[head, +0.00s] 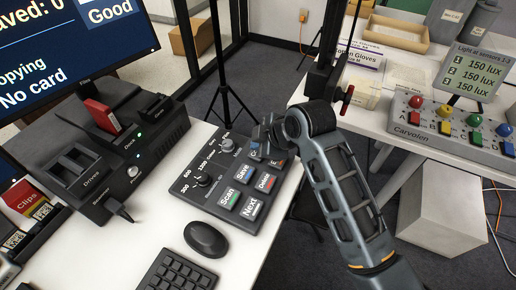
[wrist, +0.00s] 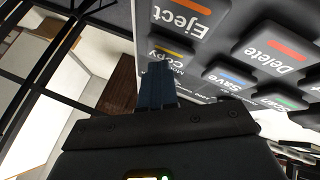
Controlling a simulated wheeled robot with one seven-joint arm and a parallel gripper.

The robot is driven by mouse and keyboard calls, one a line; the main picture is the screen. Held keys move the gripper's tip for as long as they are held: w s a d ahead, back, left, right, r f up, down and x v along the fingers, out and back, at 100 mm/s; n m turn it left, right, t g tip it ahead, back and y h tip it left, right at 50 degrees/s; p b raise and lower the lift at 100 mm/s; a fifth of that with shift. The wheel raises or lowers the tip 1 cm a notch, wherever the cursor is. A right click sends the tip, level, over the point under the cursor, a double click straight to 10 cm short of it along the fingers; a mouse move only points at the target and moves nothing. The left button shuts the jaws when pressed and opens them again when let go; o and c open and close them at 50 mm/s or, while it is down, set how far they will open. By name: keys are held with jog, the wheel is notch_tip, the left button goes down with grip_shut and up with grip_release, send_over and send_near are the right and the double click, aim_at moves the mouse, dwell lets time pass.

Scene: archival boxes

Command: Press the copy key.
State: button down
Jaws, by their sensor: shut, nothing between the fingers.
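The dark control panel (head: 195,205) lies on the white desk in the head view, with labelled keys and knobs. The copy key (wrist: 172,48) shows in the wrist view just beyond my fingertips, partly hidden behind them. In the head view my gripper covers most of it. My gripper (head: 262,138) is shut and empty at the panel's far right part. In the wrist view its blue fingers (wrist: 157,72) overlap the near edge of the copy key. I cannot tell whether they touch it.
The Eject key (wrist: 190,14) and the Save key (wrist: 232,78) lie close by the copy key, with the Delete key (head: 265,182) near too. A black mouse (head: 206,239) and a keypad (head: 178,272) lie in front of the panel. A drive dock (head: 95,180) stands left.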

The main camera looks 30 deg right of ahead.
jog(key=shift+r+p, duration=0.45)
jog(key=shift+r, duration=0.2)
notch_tip(320, 180, up, 5)
jog(key=p, duration=0.5)
jog(key=shift+f, duration=0.1)
dwell(0.6)
